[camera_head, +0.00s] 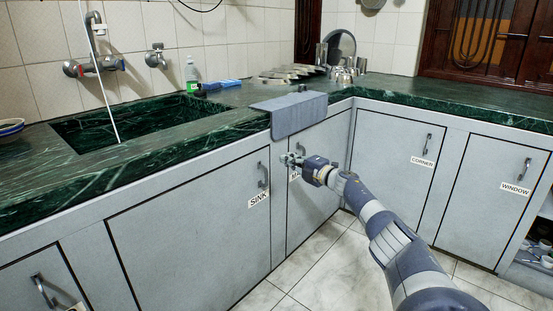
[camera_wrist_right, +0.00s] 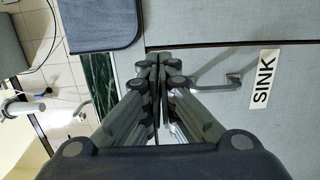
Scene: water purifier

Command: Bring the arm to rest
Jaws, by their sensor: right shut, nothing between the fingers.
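My right gripper (camera_head: 288,159) is at the end of my extended right arm, in front of the grey lower cabinets. It is shut and empty. In the right wrist view its fingers (camera_wrist_right: 157,62) meet with nothing between them. The metal handle (camera_head: 262,175) of the door labelled SINK is just left of the gripper in the head view. In the right wrist view that handle (camera_wrist_right: 222,82) lies beside and partly behind the fingers; contact cannot be told. The door label behind my gripper is mostly hidden. My left gripper is not in view.
A grey cloth (camera_head: 298,112) hangs over the green counter edge above my gripper. The sink (camera_head: 120,126) is at left. Cabinet doors labelled CORNER (camera_head: 400,155) and WINDOW (camera_head: 500,185) stand at right, and an open shelf (camera_head: 530,262) at far right. Tiled floor (camera_head: 325,270) is clear.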

